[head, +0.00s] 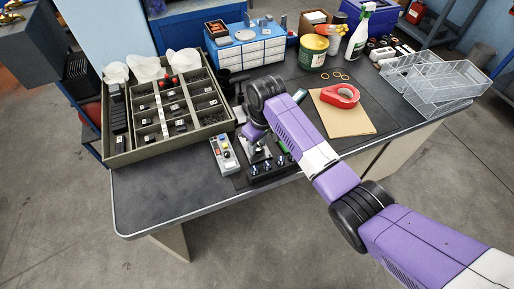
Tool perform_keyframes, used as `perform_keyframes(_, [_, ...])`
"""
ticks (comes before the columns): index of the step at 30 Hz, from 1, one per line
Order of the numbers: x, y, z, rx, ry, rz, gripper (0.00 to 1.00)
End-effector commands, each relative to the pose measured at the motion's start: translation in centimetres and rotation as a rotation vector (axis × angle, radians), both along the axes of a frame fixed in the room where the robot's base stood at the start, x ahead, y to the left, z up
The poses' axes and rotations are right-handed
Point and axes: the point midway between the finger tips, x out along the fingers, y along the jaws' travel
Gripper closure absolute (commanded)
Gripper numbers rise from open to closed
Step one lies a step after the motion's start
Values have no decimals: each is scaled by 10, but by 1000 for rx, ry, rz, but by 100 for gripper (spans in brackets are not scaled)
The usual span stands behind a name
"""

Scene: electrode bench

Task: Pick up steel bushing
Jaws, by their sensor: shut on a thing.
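My gripper (260,153) points down at the end of the purple arm, low over the bench (175,192) and just behind a black block (272,170) with several shiny studs. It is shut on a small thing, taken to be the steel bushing. The bushing is too small and too covered by the gripper and wrist to make out. I cannot tell whether it still touches the surface below.
A grey control box (223,154) stands close left of the gripper. A large compartment tray (119,160) is further left. Clear bins (438,84) stand far right. The front left bench is clear.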

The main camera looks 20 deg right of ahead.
Motion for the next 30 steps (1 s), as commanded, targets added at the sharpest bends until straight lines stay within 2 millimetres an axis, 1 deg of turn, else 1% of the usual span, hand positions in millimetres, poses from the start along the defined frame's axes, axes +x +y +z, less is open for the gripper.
perform_keyframes(11, [1,0,3,0,-2,0,100])
perform_keyframes(14, [1,0,9,0,-3,0,100])
perform_keyframes(17, [2,0,19,1,-4,0,100])
perform_keyframes(20, [2,0,35,0,-5,1,100])
perform_keyframes(23, [2,0,56,0,-6,1,100])
perform_keyframes(26, [2,0,82,0,-8,2,100])
perform_keyframes(30, [2,1,120,1,-7,2,100])
